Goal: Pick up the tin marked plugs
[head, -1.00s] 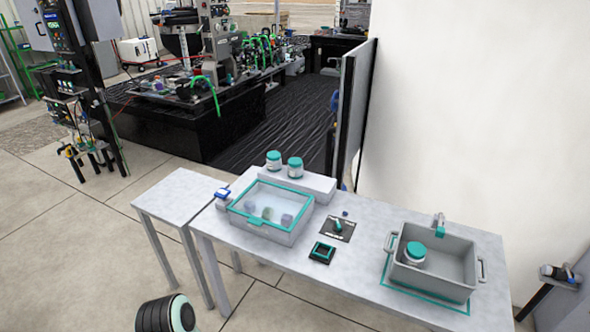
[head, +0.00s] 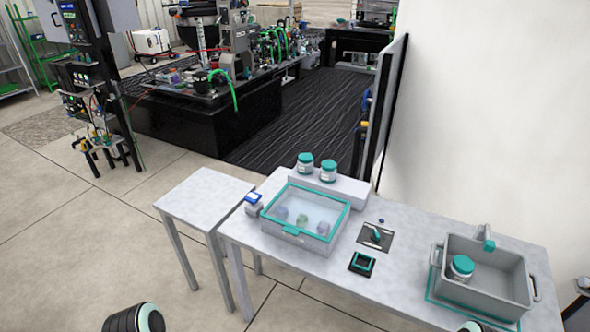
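Two white tins with teal lids stand side by side on a pale raised block behind the clear-lidded box, the left tin (head: 305,164) and the right tin (head: 328,171). A third teal-lidded tin (head: 461,268) stands inside the grey tote (head: 508,290) at the right end of the table, near its left wall. The labels are too small to read, so I cannot tell which tin is marked plugs. Rounded dark parts of my arms show at the bottom edge. Neither gripper's fingers are in view.
The box (head: 296,238) with a teal-framed clear lid holds several small items. A blue-topped item (head: 253,204) is left of it. A black-and-teal square (head: 362,264) and a dark plate with a teal handle (head: 375,237) lie mid-table. The side table (head: 205,190) is bare.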

